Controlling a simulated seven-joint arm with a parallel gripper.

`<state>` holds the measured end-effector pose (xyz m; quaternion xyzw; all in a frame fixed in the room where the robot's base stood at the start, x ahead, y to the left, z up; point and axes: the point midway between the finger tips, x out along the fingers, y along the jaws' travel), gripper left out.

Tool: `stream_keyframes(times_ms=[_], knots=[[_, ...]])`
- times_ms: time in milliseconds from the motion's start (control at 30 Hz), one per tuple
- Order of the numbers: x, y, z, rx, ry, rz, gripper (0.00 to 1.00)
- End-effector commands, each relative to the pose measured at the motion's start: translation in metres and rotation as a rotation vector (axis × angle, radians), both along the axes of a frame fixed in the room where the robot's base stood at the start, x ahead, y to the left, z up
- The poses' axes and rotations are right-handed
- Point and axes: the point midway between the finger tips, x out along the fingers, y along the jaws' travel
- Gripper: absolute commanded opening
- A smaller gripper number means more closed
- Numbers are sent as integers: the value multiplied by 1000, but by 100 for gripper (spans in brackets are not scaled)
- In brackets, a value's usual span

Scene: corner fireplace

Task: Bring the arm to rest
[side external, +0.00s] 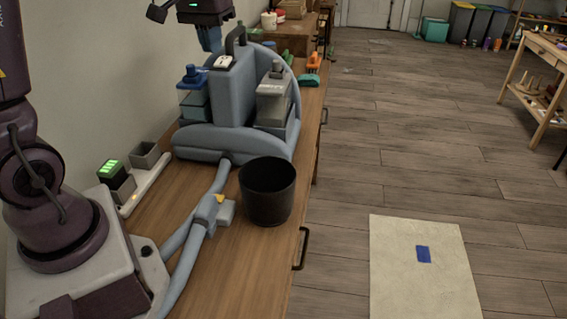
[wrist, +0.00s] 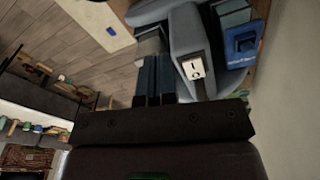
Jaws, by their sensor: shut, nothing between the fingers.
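My gripper (side external: 210,48) hangs at the top of the side view, its blue fingers pointing down above the grey-blue machine (side external: 232,105). In the wrist view the two fingers of my gripper (wrist: 154,62) lie side by side, shut and empty. The white switch (side external: 223,62) on top of the machine is just below the fingertips in the side view. It also shows in the wrist view, right of the fingers (wrist: 194,68). I cannot tell the exact gap between fingertips and machine. Most of my upper arm is outside the side view.
The machine stands on a wooden bench (side external: 275,235) along the wall. A black bin (side external: 267,192), a grey-blue hose (side external: 205,215) and a small unit with green lights (side external: 116,180) are nearer. A pale mat (side external: 420,285) with a blue patch lies on the open floor.

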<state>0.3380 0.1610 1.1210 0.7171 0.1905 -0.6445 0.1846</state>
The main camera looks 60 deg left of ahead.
Motion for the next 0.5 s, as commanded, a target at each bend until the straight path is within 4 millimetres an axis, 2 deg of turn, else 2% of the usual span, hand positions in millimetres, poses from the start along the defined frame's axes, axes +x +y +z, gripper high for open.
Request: stream_keyframes(times_ms=[33, 200, 333, 500], knots=[[-13, -21, 5, 12, -30, -53, 0], [-61, -83, 9, 55, -129, -231, 0], [-99, -119, 6, 86, -211, -355, 0], [-133, -147, 2, 110, -298, -465, 0]])
